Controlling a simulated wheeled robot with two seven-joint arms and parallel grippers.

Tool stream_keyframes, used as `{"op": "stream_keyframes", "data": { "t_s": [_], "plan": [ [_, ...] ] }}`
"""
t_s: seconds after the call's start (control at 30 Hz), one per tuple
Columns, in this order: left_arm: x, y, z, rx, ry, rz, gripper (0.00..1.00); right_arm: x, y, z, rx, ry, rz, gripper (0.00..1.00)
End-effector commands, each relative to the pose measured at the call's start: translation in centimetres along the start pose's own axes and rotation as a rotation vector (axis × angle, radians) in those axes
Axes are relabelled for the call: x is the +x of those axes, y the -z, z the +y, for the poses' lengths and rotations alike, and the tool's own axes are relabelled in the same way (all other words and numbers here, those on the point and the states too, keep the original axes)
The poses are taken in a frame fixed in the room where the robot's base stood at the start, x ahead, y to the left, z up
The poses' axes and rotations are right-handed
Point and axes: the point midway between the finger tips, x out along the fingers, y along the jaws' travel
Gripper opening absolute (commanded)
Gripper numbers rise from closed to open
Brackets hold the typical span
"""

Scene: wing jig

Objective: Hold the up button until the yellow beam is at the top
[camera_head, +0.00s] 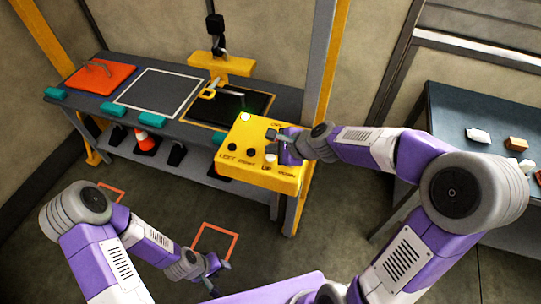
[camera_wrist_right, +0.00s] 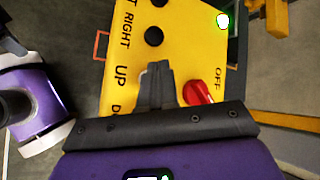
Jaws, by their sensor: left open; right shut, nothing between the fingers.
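The yellow beam (camera_head: 221,64) hangs level from a dark hoist above the back of the table. A yellow control box (camera_head: 235,172) stands at the table's front right, with labels LEFT, RIGHT, UP and DOWN. My right gripper (camera_head: 273,137) is shut and empty over the box. In the right wrist view its fingers (camera_wrist_right: 156,88) point at the panel beside the UP label (camera_wrist_right: 121,76) and hide the spot where the up button would be. I cannot tell whether they touch it. My left gripper (camera_head: 220,270) is open, low over the floor, away from the box.
A red knob (camera_wrist_right: 197,92) by OFF sits close beside the right fingers, and a green light (camera_wrist_right: 223,20) glows on the box. An orange plate (camera_head: 97,79) lies on the grey table. A side table (camera_head: 450,120) with small blocks stands at right.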

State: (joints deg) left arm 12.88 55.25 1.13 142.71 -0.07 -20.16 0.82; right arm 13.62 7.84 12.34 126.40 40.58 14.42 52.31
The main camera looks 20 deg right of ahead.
Motion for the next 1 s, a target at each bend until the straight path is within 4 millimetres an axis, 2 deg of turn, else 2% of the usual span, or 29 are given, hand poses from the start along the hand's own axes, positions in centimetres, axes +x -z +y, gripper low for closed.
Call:
{"op": "stream_keyframes", "data": {
  "t_s": [0.6, 1.0],
  "plan": [
    [0.02, 0.0, -0.01, 0.0, 0.0, 0.0, 0.43, 0.01, 0.01, 0.01, 0.0, 0.0, 0.0, 0.0],
    [0.81, 0.04, -0.31, 0.0, 0.0, 0.0, 0.43, 0.62, 0.47, 0.46, 0.0, 0.0, 0.0, 0.0]
  ]
}}
